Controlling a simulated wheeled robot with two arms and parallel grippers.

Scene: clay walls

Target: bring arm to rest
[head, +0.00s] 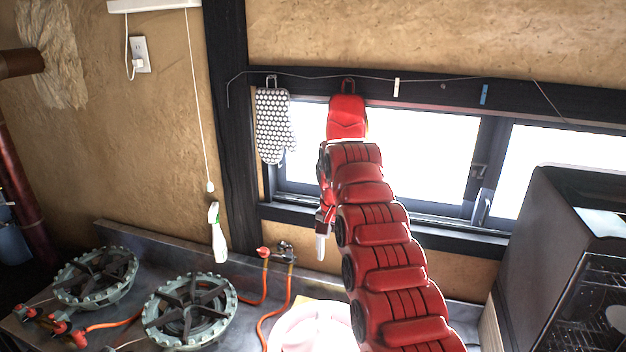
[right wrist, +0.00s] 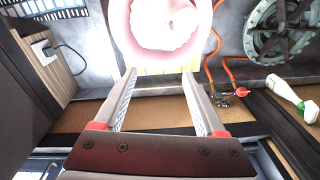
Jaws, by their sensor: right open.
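My right arm reaches up from the lower right in the head view, in front of the window. My right gripper (head: 322,245) hangs at the arm's far end with its fingers pointing down. In the right wrist view, its two pale fingers (right wrist: 159,78) are spread apart with nothing between them. Beyond the tips is a round pink-and-white dish (right wrist: 160,45); I cannot tell how far below it is. In the head view the dish (head: 300,330) is partly hidden by my arm. My left gripper does not show.
Two gas burners (head: 190,308) (head: 96,277) with orange hoses stand on the counter at left. A spray bottle (head: 218,235) is near the wall. A dotted mitt (head: 272,125) and a red mitt (head: 346,118) hang by the window.

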